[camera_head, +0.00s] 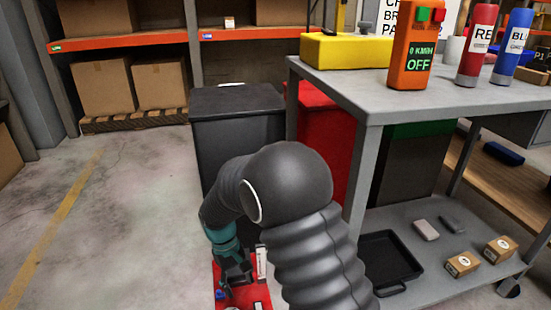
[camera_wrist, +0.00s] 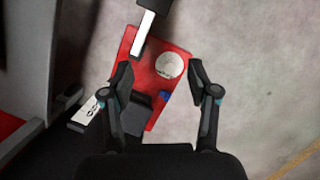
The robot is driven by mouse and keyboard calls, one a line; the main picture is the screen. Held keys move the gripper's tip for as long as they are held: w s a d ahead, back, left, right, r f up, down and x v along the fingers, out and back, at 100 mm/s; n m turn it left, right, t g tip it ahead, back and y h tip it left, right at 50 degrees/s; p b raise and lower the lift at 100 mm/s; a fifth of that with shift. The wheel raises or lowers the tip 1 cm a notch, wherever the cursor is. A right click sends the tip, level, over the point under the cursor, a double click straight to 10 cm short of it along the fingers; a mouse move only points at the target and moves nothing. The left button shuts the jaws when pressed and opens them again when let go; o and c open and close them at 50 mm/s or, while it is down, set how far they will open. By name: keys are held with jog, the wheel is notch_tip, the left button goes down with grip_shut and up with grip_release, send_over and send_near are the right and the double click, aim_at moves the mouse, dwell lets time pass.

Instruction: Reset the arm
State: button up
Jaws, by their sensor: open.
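My arm reaches forward and bends down at the lower middle of the head view. My gripper (camera_head: 236,278) is low, pointing down, to the left of the grey cart and in front of the black bin; the arm partly hides it. In the wrist view my gripper (camera_wrist: 163,80) has its two fingers spread apart. Nothing is held between them.
The grey cart (camera_head: 341,88) stands close on the right. On it are a yellow case (camera_head: 345,52), an orange device (camera_head: 411,45) reading OFF, a red bottle (camera_head: 476,45) and a blue bottle (camera_head: 512,48). A black bin (camera_head: 238,135) and a red bin (camera_head: 318,125) stand ahead. The left floor is clear.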

jog(key=s+d+r+m+t+p, duration=0.2)
jog(key=s+d+r, duration=0.4)
jog(key=r, duration=0.5)
jog(key=s+d+r+m+t+y+p, duration=0.1)
jog(key=s+d+r+m+t+p, duration=0.2)
jog(key=s+d+r, duration=0.3)
jog(key=s+d+r+m+t+y+p, duration=0.1)
jog(key=s+d+r, duration=0.5)
jog(key=d+r, duration=0.8)
notch_tip(320, 180, up, 3)
jog(key=shift+s+f+m+t+p, duration=0.1)
jog(key=shift+s+m+t+p, duration=0.05)
jog(key=shift+m+t+p, duration=0.8)
